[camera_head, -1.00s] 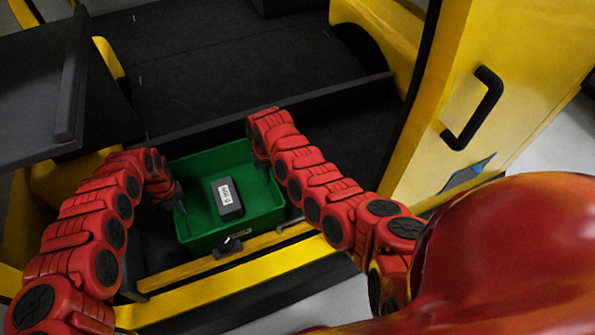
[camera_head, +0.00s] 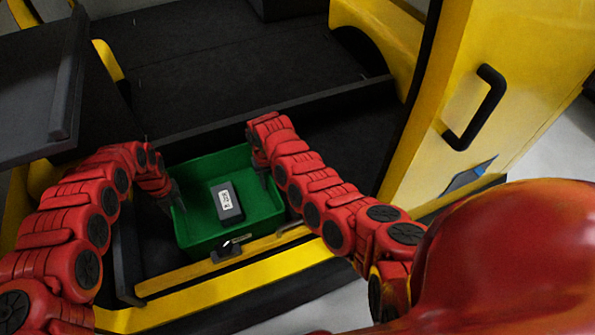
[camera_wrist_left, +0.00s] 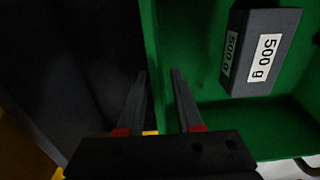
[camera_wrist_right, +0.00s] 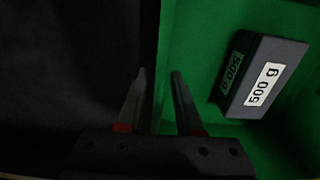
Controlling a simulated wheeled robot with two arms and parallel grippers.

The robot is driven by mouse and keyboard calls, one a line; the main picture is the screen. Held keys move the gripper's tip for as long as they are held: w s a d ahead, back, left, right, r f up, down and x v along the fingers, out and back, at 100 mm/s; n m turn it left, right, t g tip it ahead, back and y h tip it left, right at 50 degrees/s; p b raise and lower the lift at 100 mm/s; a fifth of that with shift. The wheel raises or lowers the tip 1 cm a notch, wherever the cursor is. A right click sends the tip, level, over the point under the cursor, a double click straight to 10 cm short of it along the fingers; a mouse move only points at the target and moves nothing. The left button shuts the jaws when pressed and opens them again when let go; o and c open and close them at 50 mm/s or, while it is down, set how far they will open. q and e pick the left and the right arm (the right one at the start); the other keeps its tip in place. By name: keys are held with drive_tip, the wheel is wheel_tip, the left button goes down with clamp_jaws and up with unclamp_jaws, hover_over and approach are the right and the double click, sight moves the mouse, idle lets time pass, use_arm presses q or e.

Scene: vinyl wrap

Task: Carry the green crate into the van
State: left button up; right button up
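The green crate (camera_head: 205,243) sits level in the dark well just inside the van's yellow sill (camera_head: 230,290). A dark block (camera_head: 228,203) marked 500 g lies in it. My left gripper (camera_head: 178,200) is at the crate's left wall; in the left wrist view its fingers (camera_wrist_left: 160,85) are apart, one on each side of the wall (camera_wrist_left: 150,35), with a gap showing. My right gripper (camera_head: 263,180) is at the right wall; in the right wrist view its fingers (camera_wrist_right: 158,80) are also apart, straddling the wall's edge. Whether the crate bottom touches the floor is hidden.
A dark raised deck (camera_head: 240,65) lies behind the crate. A yellow door with a black handle (camera_head: 475,108) stands open at right. A dark panel (camera_head: 40,85) hangs at upper left. A black latch (camera_head: 230,248) sits on the yellow rail in front.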

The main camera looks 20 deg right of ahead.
use_arm(q)
wheel_tip(320, 180, up, 4)
drive_tip(key=shift+a+f, duration=0.1)
drive_tip(key=shift+f, duration=0.15)
drive_tip(key=shift+r, duration=0.2)
use_arm(e)
drive_tip(key=shift+r, duration=0.25)
wheel_tip(320, 180, up, 12)
drive_tip(key=shift+f, duration=0.25)
use_arm(q)
drive_tip(key=shift+w, duration=0.1)
